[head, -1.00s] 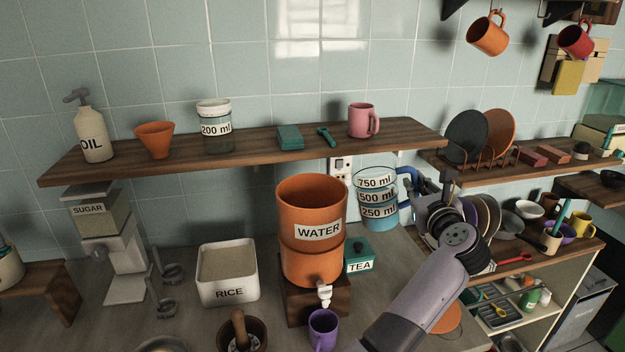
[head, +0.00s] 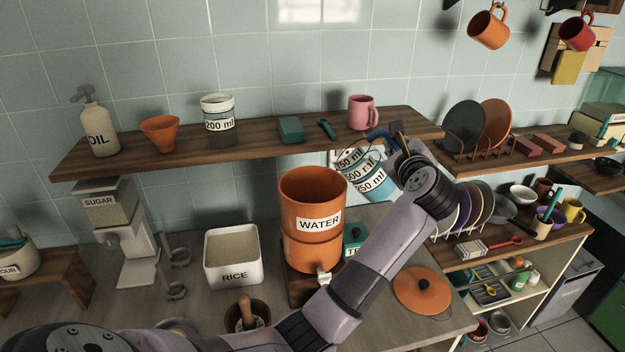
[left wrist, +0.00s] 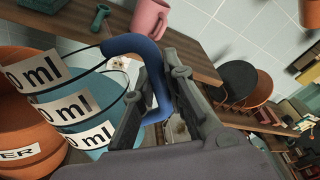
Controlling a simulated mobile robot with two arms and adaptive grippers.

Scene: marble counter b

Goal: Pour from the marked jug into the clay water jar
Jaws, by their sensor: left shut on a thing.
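The clay water jar (head: 313,205), orange with a WATER label and an open top, stands on a wooden stand with a white tap low in front. The marked jug (head: 367,177), clear and blue with 750, 500 and 250 ml labels, is held in the air right of the jar, tilted to the left with its mouth near the jar's rim. My left gripper (head: 392,146) is shut on its blue handle (left wrist: 150,72). The jug (left wrist: 88,118) also shows beside the jar in the left wrist view. No stream is visible. My right gripper is out of view.
A wooden shelf (head: 250,143) with a pink mug (head: 362,112) runs just above and behind the jug. An orange lid (head: 421,291) lies on the counter at right. The tea box (head: 354,240) and rice bin (head: 232,257) flank the jar. A plate rack stands at right.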

